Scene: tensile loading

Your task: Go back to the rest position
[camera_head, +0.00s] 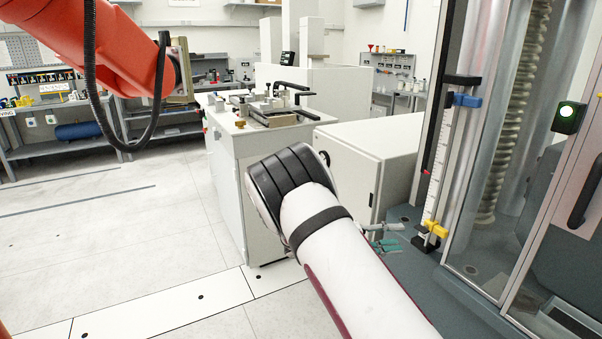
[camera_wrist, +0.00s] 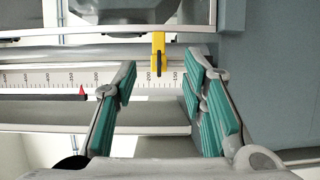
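My gripper (camera_wrist: 160,110) shows in the wrist view with its two green-padded fingers spread wide apart and nothing between them. In the head view a small part of my gripper (camera_head: 385,242) shows past my white arm, close to the base of the testing machine (camera_head: 430,255). A white ruler scale (camera_wrist: 40,80) with a red pointer (camera_wrist: 82,92) and a yellow clip (camera_wrist: 158,52) lies beyond the fingertips. The same scale (camera_head: 437,170) stands upright on the machine in the head view, with a blue clip (camera_head: 466,100) above and a yellow clip (camera_head: 435,229) below.
The machine's clear guard door (camera_head: 530,180) with a black handle (camera_head: 586,192) is at the right. A white cabinet (camera_head: 365,160) and a workbench with fixtures (camera_head: 265,120) stand behind my arm. An orange robot arm (camera_head: 125,55) hangs at upper left. The floor at left is clear.

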